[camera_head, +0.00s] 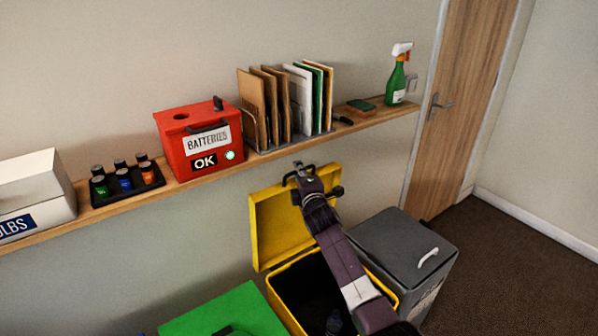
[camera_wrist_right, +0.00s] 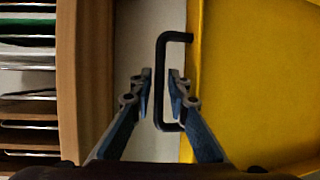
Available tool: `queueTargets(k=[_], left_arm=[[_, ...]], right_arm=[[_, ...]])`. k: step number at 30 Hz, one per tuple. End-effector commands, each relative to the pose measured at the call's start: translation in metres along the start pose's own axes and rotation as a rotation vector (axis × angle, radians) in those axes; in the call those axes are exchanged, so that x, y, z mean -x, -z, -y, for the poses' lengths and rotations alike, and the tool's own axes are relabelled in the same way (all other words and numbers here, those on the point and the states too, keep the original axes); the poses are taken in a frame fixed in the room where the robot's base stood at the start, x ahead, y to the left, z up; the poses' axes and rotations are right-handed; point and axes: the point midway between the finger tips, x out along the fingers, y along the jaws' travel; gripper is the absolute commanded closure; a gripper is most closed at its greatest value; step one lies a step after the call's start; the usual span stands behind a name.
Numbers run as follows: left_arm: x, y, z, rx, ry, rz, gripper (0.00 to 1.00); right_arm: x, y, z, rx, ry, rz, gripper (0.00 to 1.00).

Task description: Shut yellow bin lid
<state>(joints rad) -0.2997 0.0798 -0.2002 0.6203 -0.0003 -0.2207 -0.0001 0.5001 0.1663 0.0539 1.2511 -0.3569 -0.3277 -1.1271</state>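The yellow bin (camera_head: 377,281) stands below the shelf with its lid (camera_head: 268,227) open, tilted up against the wall side. The bin's inside is dark, with an unclear dark object low in it. My right gripper (camera_head: 298,172) is at the lid's upper edge, its arm reaching across the open bin. In the right wrist view, the lid (camera_wrist_right: 262,80) fills the right side and its black handle (camera_wrist_right: 160,85) lies between the fingertips of my right gripper (camera_wrist_right: 160,88). The fingers are apart, with a narrow gap on each side of the handle. My left gripper is out of view.
A grey bin (camera_head: 400,245) with a shut lid stands right of the yellow one, and a green lid (camera_head: 225,310) lies to its left. The wooden shelf (camera_head: 355,128) above holds a red battery box (camera_head: 185,155), folders (camera_head: 285,100) and a spray bottle (camera_head: 397,85).

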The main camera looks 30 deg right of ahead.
Motion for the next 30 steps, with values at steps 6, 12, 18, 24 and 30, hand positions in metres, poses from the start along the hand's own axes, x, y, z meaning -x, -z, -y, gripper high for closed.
queueTargets(k=[6,12,18,24,30], left_arm=[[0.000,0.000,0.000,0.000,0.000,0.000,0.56],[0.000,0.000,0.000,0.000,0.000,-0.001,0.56],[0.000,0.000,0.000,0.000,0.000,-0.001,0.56],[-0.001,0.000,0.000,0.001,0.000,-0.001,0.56],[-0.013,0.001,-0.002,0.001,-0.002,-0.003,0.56]], right_arm=[[0.000,0.000,0.000,0.000,0.000,0.000,0.84],[0.000,0.000,0.000,0.000,0.000,0.000,1.00],[0.000,0.000,0.000,0.000,0.000,0.000,1.00],[0.000,-0.001,0.001,0.000,-0.001,0.000,1.00],[-0.003,-0.010,0.005,-0.006,-0.021,0.002,1.00]])
